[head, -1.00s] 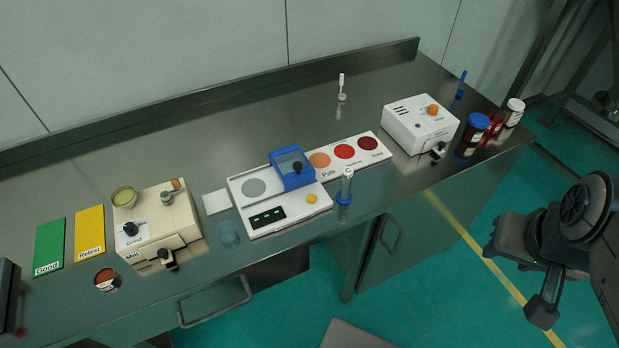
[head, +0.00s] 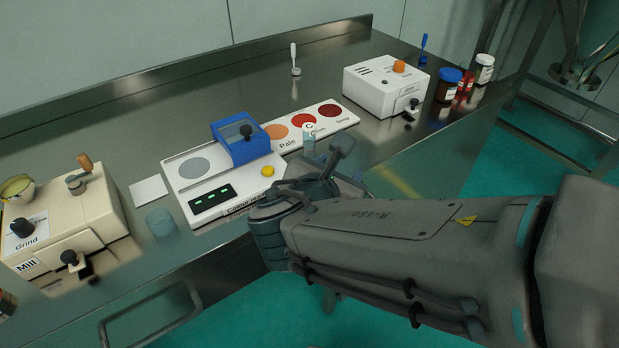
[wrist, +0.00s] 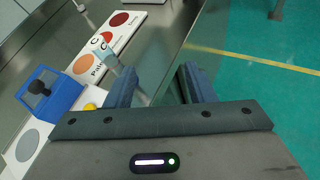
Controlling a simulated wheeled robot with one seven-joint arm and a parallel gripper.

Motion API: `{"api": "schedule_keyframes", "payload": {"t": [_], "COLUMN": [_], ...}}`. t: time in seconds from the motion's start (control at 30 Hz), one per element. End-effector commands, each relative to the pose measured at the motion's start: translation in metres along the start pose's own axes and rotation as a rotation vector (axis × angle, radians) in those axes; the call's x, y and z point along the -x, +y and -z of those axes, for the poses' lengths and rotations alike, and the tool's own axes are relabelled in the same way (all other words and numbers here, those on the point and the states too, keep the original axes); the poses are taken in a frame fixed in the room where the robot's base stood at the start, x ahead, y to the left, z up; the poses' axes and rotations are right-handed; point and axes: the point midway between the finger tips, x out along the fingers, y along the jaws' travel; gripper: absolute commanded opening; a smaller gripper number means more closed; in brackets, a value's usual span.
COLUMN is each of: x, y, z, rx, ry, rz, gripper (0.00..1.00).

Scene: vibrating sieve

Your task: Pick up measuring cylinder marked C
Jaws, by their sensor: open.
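The measuring cylinder marked C (head: 308,142) is a slim clear cylinder with a round white "C" top. It stands near the bench's front edge, beside the colour chart. My gripper hides its lower part in the head view. The cylinder also shows in the wrist view (wrist: 112,60), beyond and left of my left finger. My gripper (head: 328,170) is open and empty, at the bench's front edge close to the cylinder. In the wrist view the space between its fingers (wrist: 159,80) shows no object held.
The white colour meter with a blue lid (head: 240,140) stands left of the cylinder, with the colour chart (head: 345,122) behind. A cream mill (head: 65,225) is far left. A white box (head: 385,85) and jars (head: 448,85) are at the right. A glass beaker (head: 161,222) stands near the front.

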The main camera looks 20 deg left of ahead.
Motion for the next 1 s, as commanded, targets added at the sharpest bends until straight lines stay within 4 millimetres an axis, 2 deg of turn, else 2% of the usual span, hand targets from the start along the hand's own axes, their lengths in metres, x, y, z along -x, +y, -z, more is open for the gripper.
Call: {"api": "schedule_keyframes", "payload": {"t": [0.03, 0.13, 0.27, 0.37, 0.6, 1.0], "x": [0.002, 0.010, 0.013, 0.000, -0.046, -0.083], "y": [0.015, 0.038, 0.052, 0.056, 0.066, 0.078], "z": [0.019, 0.029, 0.034, 0.033, 0.029, 0.025], "rx": [0.081, 0.196, 0.261, 0.270, 0.268, 0.267], "ry": [-0.022, -0.066, -0.094, -0.098, -0.097, -0.096], "rz": [-0.059, -0.140, -0.187, -0.190, -0.189, -0.189], "gripper": [0.49, 0.49, 0.49, 0.49, 0.49, 0.49]}}
